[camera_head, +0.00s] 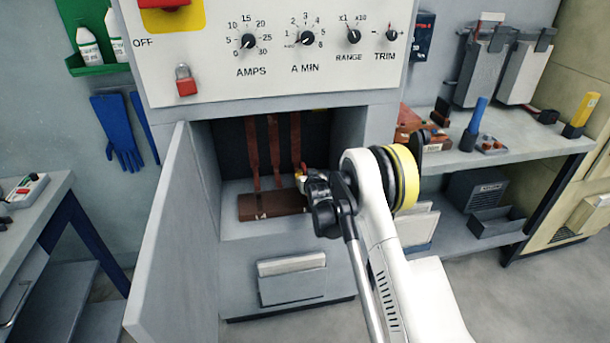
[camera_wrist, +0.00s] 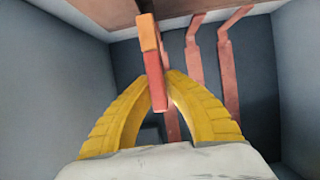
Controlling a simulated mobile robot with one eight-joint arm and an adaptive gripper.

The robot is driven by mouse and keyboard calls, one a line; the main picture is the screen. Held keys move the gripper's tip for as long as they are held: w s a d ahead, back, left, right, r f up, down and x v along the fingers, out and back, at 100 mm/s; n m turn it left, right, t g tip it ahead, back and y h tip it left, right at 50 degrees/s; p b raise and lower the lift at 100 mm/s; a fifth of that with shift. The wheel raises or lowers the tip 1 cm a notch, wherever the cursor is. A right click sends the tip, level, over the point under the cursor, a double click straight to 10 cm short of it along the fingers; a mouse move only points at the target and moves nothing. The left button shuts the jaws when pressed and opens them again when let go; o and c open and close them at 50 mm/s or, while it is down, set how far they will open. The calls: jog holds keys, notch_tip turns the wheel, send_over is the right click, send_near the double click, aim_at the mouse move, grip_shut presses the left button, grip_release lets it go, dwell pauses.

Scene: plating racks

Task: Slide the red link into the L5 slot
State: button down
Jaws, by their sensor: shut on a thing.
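The red link (camera_wrist: 157,83) is a narrow bar with a red lower part and an orange, copper-like upper end, seen in the wrist view. My gripper (camera_wrist: 158,88) is shut on its red part with two ribbed yellow fingers; the copper-like end stands above them. In the head view my gripper (camera_head: 301,174) is inside the open cabinet bay, close to the rightmost copper strap (camera_head: 295,140). The link is mostly hidden there. No L5 label or slot can be made out.
Reddish copper straps (camera_wrist: 229,70) hang against the dark back wall. A brown block (camera_head: 272,205) lies on the bay floor below them. The open door (camera_head: 173,235) bounds the bay at left. Side walls stand close, and a panel with knobs (camera_head: 275,45) is above.

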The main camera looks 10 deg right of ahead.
jog(key=shift+f, duration=3)
jog(key=c, duration=1.5)
grip_release()
jog(key=shift+s, duration=0.15)
